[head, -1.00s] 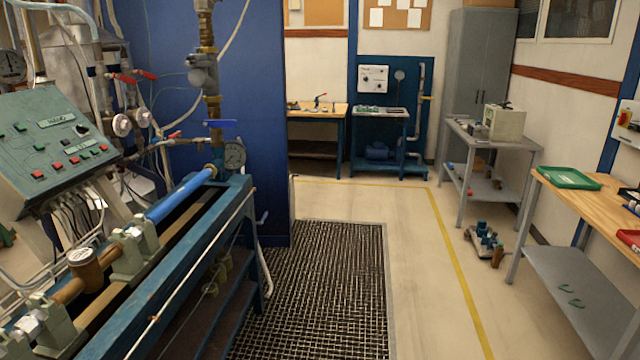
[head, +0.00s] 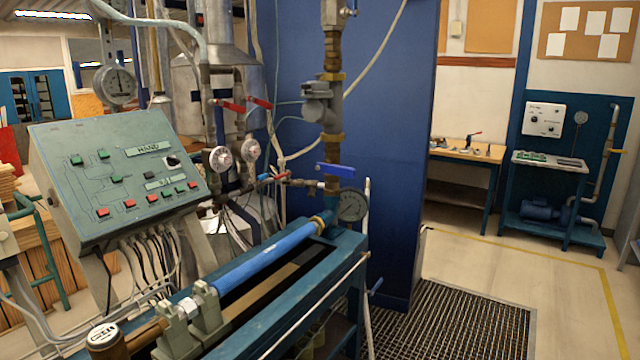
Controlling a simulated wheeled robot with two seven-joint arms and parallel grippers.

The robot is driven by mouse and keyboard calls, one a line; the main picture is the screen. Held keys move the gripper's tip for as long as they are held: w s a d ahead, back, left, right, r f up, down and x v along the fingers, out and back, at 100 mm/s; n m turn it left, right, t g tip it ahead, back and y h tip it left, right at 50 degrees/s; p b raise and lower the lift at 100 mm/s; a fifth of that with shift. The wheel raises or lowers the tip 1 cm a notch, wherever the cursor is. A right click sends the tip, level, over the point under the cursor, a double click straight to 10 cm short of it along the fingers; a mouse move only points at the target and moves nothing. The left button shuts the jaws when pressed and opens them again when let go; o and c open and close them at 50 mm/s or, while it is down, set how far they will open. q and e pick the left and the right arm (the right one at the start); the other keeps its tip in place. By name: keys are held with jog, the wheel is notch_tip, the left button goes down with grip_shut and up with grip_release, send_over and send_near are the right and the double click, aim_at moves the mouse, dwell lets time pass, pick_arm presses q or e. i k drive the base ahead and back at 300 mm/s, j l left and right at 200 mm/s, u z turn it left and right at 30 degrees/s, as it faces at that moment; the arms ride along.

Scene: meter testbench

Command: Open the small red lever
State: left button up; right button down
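A small red lever (head: 281,176) sits on the thin horizontal pipe just left of the blue lever (head: 335,169) and above the blue tube of the bench. It looks small and its exact angle is hard to tell. Two larger red levers, a left one (head: 228,105) and a right one (head: 259,102), sit higher up on the vertical pipes above two round white dials. Neither of my grippers shows in the head view.
The green control panel (head: 120,175) stands at the left. The blue bench frame (head: 345,245) with its blue tube (head: 265,247) lies in front of the pipes. A pressure gauge (head: 352,205) stands at its far end. Floor grating (head: 480,320) lies clear at the right.

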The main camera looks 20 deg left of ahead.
aim_at(287, 173)
jog(key=i+u, duration=0.8)
jog(key=i+l+u, duration=0.2)
jog(key=i+u, duration=0.2)
